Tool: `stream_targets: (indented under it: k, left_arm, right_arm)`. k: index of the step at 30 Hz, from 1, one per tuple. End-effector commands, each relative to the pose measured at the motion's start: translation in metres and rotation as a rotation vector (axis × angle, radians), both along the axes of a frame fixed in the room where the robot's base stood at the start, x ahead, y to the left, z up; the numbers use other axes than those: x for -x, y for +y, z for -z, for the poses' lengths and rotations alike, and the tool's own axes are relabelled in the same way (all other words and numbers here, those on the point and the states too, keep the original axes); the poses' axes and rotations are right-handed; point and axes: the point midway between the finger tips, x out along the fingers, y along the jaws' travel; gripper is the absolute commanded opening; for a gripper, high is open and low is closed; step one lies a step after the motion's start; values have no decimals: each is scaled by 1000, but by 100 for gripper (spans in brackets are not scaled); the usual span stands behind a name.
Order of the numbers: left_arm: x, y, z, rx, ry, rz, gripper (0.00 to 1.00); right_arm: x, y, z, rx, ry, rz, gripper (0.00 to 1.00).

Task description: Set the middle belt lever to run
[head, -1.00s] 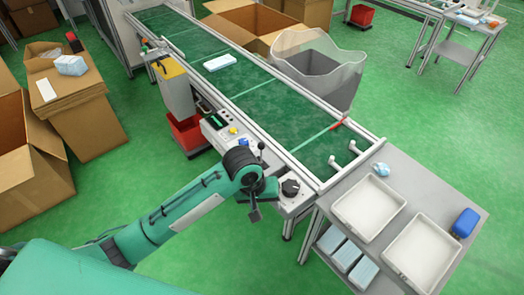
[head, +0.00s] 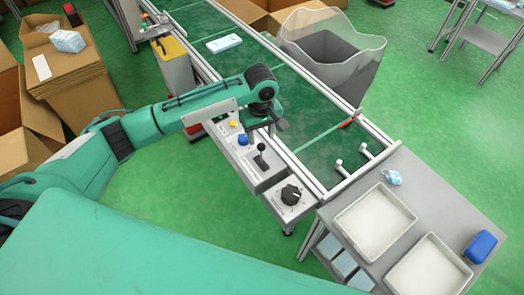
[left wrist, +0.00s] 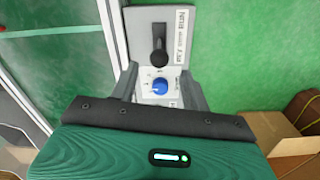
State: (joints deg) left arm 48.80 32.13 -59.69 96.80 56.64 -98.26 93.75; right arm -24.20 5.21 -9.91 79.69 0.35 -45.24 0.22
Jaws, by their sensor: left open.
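The belt lever (head: 261,155) is a black stick with a round knob, standing in a slot on the grey control panel beside the green conveyor. In the left wrist view the lever (left wrist: 159,48) stands on a light plate with small printed writing, beyond a blue knob (left wrist: 160,87). My left gripper (head: 264,122) is over the panel, just up the belt from the lever and apart from it. It is open and empty; its fingers are partly hidden in the head view. My right gripper is not seen.
On the panel are a yellow button (head: 234,124), a blue knob (head: 243,139) and a black dial (head: 291,194). A grey table (head: 408,180) with white trays stands at the belt's near end. A white pack (head: 224,43) lies on the belt (head: 300,105).

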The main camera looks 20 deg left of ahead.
Motion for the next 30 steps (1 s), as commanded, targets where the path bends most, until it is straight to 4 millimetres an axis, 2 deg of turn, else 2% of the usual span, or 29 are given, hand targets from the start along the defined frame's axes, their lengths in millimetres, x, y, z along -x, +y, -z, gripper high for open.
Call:
stream_targets:
  k: [1,6,13,18,27,30]
  left_arm:
    - [1,1,14,-2,3,0,47]
    - [1,0,50,-2,1,1,47]
    - [0,0,88,-2,1,1,47]
    - [0,0,100,-1,0,2,47]
    - [0,0,102,-1,-1,2,47]
    - [0,0,102,-1,-1,2,29]
  right_arm:
    - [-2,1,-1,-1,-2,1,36]
    - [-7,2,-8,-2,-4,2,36]
    - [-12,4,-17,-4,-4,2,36]
    - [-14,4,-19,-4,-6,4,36]
    - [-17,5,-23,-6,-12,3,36]
    - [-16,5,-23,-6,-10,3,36]
